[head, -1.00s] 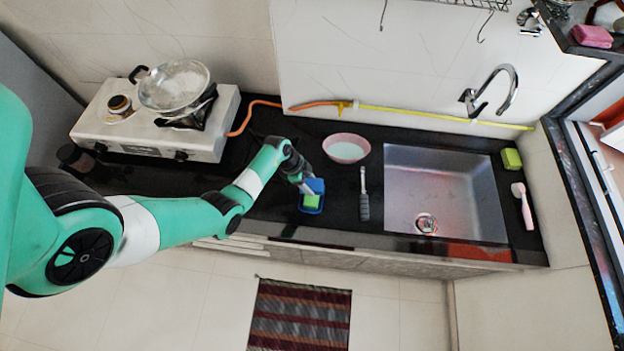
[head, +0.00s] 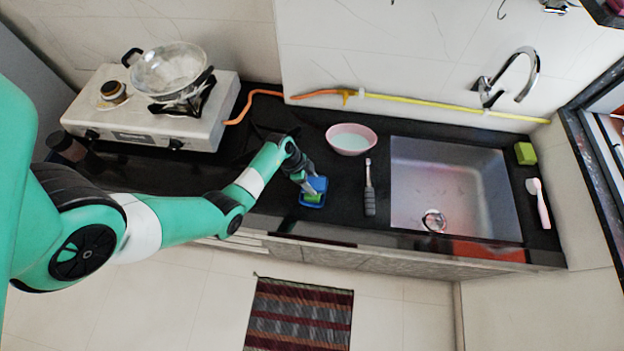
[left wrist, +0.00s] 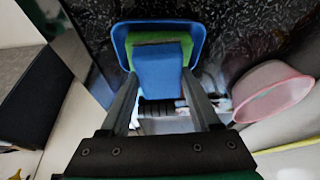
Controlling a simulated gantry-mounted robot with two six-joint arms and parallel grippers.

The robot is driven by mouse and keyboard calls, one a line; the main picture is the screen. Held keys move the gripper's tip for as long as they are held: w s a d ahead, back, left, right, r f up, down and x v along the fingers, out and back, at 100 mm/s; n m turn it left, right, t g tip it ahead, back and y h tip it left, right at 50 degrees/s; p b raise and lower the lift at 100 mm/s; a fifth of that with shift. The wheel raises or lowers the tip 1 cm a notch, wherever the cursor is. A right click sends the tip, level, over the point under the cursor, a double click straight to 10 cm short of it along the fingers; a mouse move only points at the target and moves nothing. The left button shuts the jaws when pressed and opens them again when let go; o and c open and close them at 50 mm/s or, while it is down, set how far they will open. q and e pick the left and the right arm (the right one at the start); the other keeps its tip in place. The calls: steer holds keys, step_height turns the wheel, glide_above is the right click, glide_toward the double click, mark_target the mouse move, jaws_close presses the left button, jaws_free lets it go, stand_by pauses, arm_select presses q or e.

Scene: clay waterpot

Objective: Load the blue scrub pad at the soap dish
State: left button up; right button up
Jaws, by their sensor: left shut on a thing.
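The blue scrub pad (left wrist: 159,72) is between the fingers of my left gripper (left wrist: 161,76) in the left wrist view. My left gripper also shows in the head view (head: 307,188), shut on the pad and pointing down at the blue soap dish (head: 312,206). The dish rim (left wrist: 117,42) surrounds a green piece (left wrist: 152,37) behind the pad, which also shows in the head view (head: 314,198). The pad is over or inside the dish; I cannot tell whether it touches the green piece. My right gripper is not in view.
A pink bowl (head: 351,139) and a dark-handled brush (head: 369,195) are right of the dish, then the sink (head: 455,185). A green sponge (head: 525,153) and a pink brush (head: 540,205) lie beyond it. The stove (head: 150,125) is at left.

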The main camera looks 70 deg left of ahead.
mark_target(312, 183)
arm_select(q)
steer(key=shift+f+b, duration=0.3)
steer(key=shift+f, duration=0.2)
stand_by(0.7)
steer(key=shift+f+p, duration=0.15)
steer(key=shift+p, duration=0.2)
stand_by(1.4)
step_height(312, 183, up, 7)
steer(key=p, duration=0.8)
steer(key=shift+r+p, duration=0.2)
steer(key=shift+p, duration=0.15)
steer(key=shift+f, duration=0.1)
